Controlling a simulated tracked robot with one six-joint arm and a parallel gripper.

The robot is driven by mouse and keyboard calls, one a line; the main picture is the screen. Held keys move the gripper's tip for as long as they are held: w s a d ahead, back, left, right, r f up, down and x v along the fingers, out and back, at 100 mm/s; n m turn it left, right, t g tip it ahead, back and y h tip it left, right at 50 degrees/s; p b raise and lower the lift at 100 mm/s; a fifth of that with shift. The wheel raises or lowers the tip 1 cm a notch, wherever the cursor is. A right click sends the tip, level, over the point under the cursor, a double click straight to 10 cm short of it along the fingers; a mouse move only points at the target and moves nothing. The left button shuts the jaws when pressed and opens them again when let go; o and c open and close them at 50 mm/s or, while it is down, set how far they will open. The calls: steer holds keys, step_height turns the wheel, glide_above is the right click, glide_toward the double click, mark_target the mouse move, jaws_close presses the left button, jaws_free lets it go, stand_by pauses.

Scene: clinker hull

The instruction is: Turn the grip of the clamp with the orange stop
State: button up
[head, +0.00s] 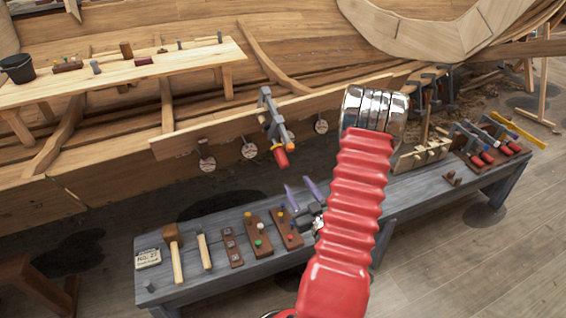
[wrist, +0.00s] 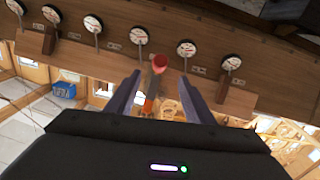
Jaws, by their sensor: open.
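The clamp with the orange stop (head: 289,135) hangs on the plank of the hull. It has a grey frame (head: 266,108) and a red grip (head: 281,157) pointing down. My gripper (head: 303,191) is below and slightly right of the grip in the head view, fingers up and apart, touching nothing that I can see. In the wrist view the red grip (wrist: 160,63) shows end-on between the fingertips of my gripper (wrist: 160,78), apparently beyond them. The orange stop (wrist: 148,104) shows lower, between the fingers. My arm hides part of the plank in the head view.
Round dials (head: 249,151) sit along the plank (head: 230,128) beside the clamp. A grey bench (head: 215,280) below carries a mallet (head: 174,250), boards with coloured knobs and, at right, several clamps with red grips (head: 487,157). The space around the hanging grip looks free.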

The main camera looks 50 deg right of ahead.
mark_target(287, 166)
steer(key=x, duration=1.3)
steer(key=shift+w, duration=0.3)
steer(key=shift+c, duration=0.2)
steer(key=c, duration=1)
steer(key=shift+d+y, duration=0.1)
steer(key=shift+y, duration=0.3)
steer(key=shift+m+t+y, duration=0.9)
steer(key=shift+m+y, duration=0.4)
steer(key=shift+y, duration=0.4)
steer(key=o, duration=1)
